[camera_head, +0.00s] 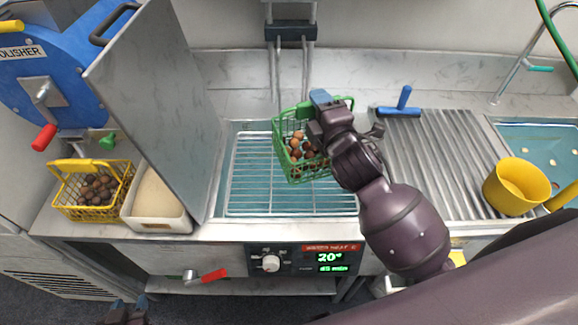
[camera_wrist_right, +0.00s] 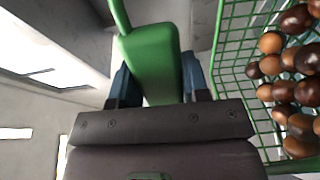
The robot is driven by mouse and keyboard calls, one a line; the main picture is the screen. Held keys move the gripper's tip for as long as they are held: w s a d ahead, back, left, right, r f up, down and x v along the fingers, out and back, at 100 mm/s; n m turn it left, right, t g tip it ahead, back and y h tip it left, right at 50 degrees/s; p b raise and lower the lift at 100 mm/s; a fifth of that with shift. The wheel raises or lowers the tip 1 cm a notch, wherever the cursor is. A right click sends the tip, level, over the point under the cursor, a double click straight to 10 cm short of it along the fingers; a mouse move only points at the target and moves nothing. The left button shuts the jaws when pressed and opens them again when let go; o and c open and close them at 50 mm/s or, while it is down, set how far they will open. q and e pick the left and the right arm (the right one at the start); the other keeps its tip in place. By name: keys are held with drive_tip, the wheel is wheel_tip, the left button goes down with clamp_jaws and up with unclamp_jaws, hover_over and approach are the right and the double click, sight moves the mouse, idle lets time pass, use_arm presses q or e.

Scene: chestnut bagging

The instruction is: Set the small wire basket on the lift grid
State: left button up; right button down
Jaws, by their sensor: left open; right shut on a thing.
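A small green wire basket (camera_head: 283,152) holds several brown chestnuts and is over the upper right part of the lift grid (camera_head: 250,190). I cannot tell whether its bottom touches the grid. My right gripper (camera_head: 320,98) is shut on the basket's green handle; in the right wrist view the handle (camera_wrist_right: 152,62) sits between the blue fingertips, with the basket mesh (camera_wrist_right: 233,75) to the right. The basket looks roughly upright, and my arm hides its right side. My left gripper (camera_head: 128,304) is open and empty at the bottom left, partly cut off by the frame.
A yellow wire basket (camera_head: 71,208) of chestnuts and a white tub (camera_head: 150,219) stand left of an upright metal panel (camera_head: 165,100). A ribbed drainboard (camera_head: 440,165) with a blue squeegee (camera_head: 402,105) and yellow pot (camera_head: 508,198) lies right. The grid's left part is bare.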

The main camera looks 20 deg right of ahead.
drive_tip(key=w+r+n+y, duration=0.1)
drive_tip(key=w+r+y, duration=0.1)
drive_tip(key=w+r, duration=0.5)
drive_tip(key=b, duration=0.1)
hover_over(301, 128)
drive_tip(key=s, duration=0.1)
drive_tip(key=f, duration=1.4)
drive_tip(key=shift+s+d, duration=0.15)
drive_tip(key=shift+s, duration=0.05)
drive_tip(key=shift+f+b, duration=0.35)
drive_tip(key=shift+f, duration=2.2)
drive_tip(key=c, duration=0.6)
unclamp_jaws()
